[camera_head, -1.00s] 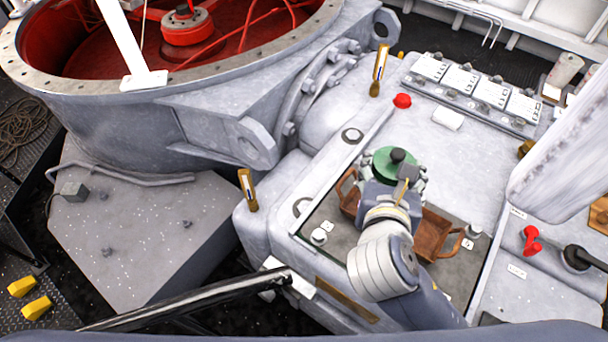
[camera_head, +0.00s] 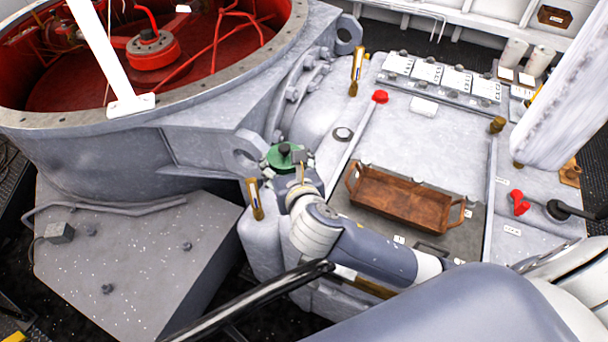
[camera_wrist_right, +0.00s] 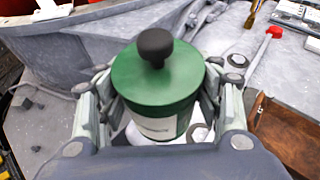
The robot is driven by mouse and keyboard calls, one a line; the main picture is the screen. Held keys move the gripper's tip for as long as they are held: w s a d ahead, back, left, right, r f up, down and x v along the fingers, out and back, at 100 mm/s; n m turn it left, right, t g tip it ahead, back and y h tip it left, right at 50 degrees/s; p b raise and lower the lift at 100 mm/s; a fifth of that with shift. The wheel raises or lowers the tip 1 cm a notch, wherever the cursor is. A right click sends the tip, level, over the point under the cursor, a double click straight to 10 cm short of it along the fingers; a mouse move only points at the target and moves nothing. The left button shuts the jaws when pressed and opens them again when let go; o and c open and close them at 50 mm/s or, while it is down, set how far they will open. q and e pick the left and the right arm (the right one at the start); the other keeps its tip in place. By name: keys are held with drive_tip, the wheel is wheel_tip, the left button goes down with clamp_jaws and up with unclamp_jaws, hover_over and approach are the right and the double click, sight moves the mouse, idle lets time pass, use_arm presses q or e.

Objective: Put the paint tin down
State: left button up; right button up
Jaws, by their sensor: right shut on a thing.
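The paint tin (camera_head: 283,154) is green with a black knob on its lid and a pale label on its side. It also shows in the right wrist view (camera_wrist_right: 157,85), upright between the two fingers. My right gripper (camera_head: 288,163) is shut on it, left of the wooden tray and close to the big grey ring housing. The wrist view shows the right gripper (camera_wrist_right: 160,110) with one finger on each side of the tin. The tin's base is partly hidden, and I cannot tell how high it is held. My left gripper is not in view.
A brown wooden tray (camera_head: 402,200) with handles, seemingly empty, lies on a dark mat (camera_head: 452,235). The pale deck top (camera_head: 440,145) behind it is largely clear. A red knob (camera_head: 380,96), brass-coloured posts (camera_head: 357,72) and a red-handled lever (camera_head: 519,203) stand around it.

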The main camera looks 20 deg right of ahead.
drive_tip(key=w+d+f+n+y+p, duration=0.1)
drive_tip(key=w+d+f+n+y, duration=0.2)
drive_tip(key=w+d+f, duration=0.55)
drive_tip(key=shift+s+a+f+b, duration=0.1)
drive_tip(key=shift+f+b, duration=0.25)
drive_tip(key=shift+f, duration=1.5)
drive_tip(key=shift+s+d+f+b, duration=0.15)
drive_tip(key=shift+f+b, duration=0.2)
drive_tip(key=shift+f, duration=1.55)
drive_tip(key=shift+s+a+f+b, duration=0.15)
drive_tip(key=shift+f+b, duration=0.2)
drive_tip(key=shift+f, duration=1.5)
drive_tip(key=shift+f, duration=0.2)
drive_tip(key=o, duration=1.6)
drive_tip(key=shift+s, duration=0.1)
